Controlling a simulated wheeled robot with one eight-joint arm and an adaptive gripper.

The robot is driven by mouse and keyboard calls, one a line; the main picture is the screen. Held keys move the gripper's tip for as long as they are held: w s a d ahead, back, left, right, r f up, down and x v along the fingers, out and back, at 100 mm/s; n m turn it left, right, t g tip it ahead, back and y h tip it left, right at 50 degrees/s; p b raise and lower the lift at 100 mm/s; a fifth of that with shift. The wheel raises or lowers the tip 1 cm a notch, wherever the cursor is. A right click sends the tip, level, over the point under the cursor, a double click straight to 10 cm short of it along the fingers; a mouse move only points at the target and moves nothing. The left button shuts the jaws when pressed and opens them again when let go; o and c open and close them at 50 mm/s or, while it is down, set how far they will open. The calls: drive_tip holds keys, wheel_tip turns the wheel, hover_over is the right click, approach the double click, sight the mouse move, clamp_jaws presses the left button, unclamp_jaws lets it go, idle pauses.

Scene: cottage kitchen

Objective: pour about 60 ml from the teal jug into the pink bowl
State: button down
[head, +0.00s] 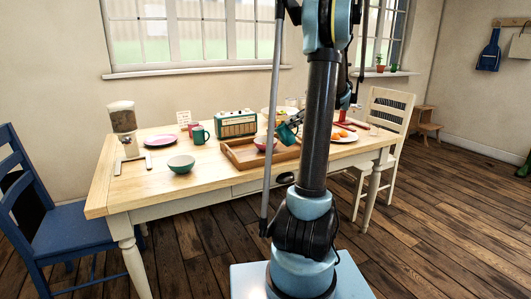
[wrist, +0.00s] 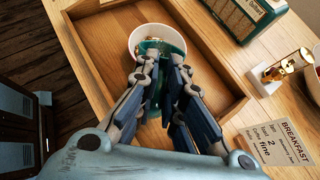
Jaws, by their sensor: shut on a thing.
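The teal jug (head: 286,132) is held tilted above the pink bowl (head: 262,143) in the head view, leaning to the left. The bowl stands in the wooden tray (head: 285,155). In the wrist view my gripper (wrist: 163,82) is shut on the jug (wrist: 154,47), whose upper part overlaps the bowl (wrist: 137,37). Some brown bits show inside the bowl. The fingers and jug hide much of the bowl, and I cannot tell whether liquid is flowing. In the head view my arm hides most of the gripper.
A green radio (head: 236,123) stands behind the tray. A plate of orange fruit (head: 343,136) is to the right.

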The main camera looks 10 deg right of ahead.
drive_tip(key=shift+s+d+f+y+b, duration=0.1)
drive_tip(key=shift+d+f+y+b, duration=0.1)
drive_tip(key=shift+d+f+b, duration=0.25)
drive_tip(key=shift+s+d+f+y+b, duration=0.1)
drive_tip(key=shift+d+f+y, duration=0.1)
drive_tip(key=shift+f, duration=0.4)
drive_tip(key=shift+s+d+t+y, duration=0.15)
drive_tip(key=shift+d+t+y, duration=0.15)
drive_tip(key=shift+t, duration=0.1)
drive_tip(key=shift+s+d+f+t+y+b, duration=0.1)
drive_tip(key=shift+s+d+t+y+b, duration=0.25)
drive_tip(key=shift+d+y+b, duration=0.35)
drive_tip(key=shift+s+d+r+t+y+b, duration=0.1)
drive_tip(key=shift+s+d+t+y+b, duration=0.25)
drive_tip(key=shift+d+y+b, duration=0.35)
drive_tip(key=shift+s+d+f+t+y+b, duration=0.1)
drive_tip(key=shift+s+d+t+y+b, duration=0.25)
drive_tip(key=shift+d+y, duration=0.5)
